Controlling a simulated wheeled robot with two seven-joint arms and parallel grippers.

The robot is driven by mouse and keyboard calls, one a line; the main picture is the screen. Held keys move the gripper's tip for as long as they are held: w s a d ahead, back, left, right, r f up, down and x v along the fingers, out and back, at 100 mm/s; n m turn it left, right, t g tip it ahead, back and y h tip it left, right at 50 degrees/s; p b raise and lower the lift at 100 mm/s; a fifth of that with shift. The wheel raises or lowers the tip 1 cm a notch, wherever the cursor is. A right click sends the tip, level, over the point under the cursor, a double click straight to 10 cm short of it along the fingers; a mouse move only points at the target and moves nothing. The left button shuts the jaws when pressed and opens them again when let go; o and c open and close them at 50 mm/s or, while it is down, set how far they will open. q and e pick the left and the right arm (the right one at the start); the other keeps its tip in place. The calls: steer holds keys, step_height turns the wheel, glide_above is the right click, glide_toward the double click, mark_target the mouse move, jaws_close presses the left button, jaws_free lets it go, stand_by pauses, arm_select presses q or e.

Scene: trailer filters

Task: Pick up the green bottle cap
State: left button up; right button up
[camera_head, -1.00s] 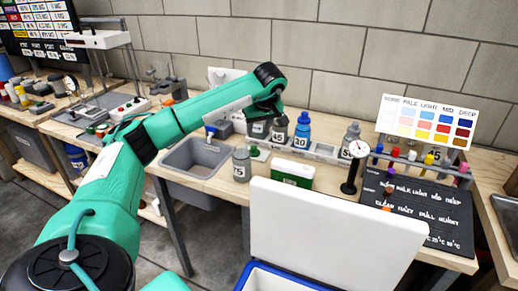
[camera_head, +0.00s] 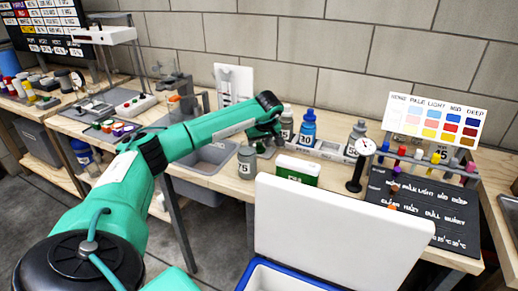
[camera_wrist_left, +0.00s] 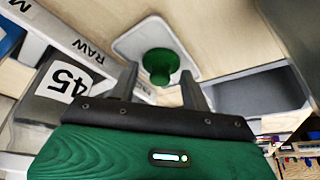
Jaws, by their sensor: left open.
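The green bottle cap (camera_wrist_left: 161,64) shows in the left wrist view on a pale grey square plate (camera_wrist_left: 128,47), just beyond the fingertips and roughly between them. In the head view my left gripper mostly covers that spot, and I cannot make out the cap clearly there. My left gripper (camera_wrist_left: 159,80) is open and empty, pointing down towards the cap; I cannot tell its exact height above the cap. In the head view my left gripper (camera_head: 264,138) is behind the grey bottle marked 75 (camera_head: 247,162). My right gripper is not in view.
A grey bottle marked 45 (camera_wrist_left: 62,85) stands close left of my gripper in the wrist view. A grey basin (camera_wrist_left: 262,92) is on the right. A blue bottle (camera_head: 308,128), a green-and-white box (camera_head: 298,169) and a white lid (camera_head: 340,215) stand nearby.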

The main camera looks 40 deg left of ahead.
arm_select(q)
steer(key=c, duration=0.6)
steer(key=shift+r, duration=0.1)
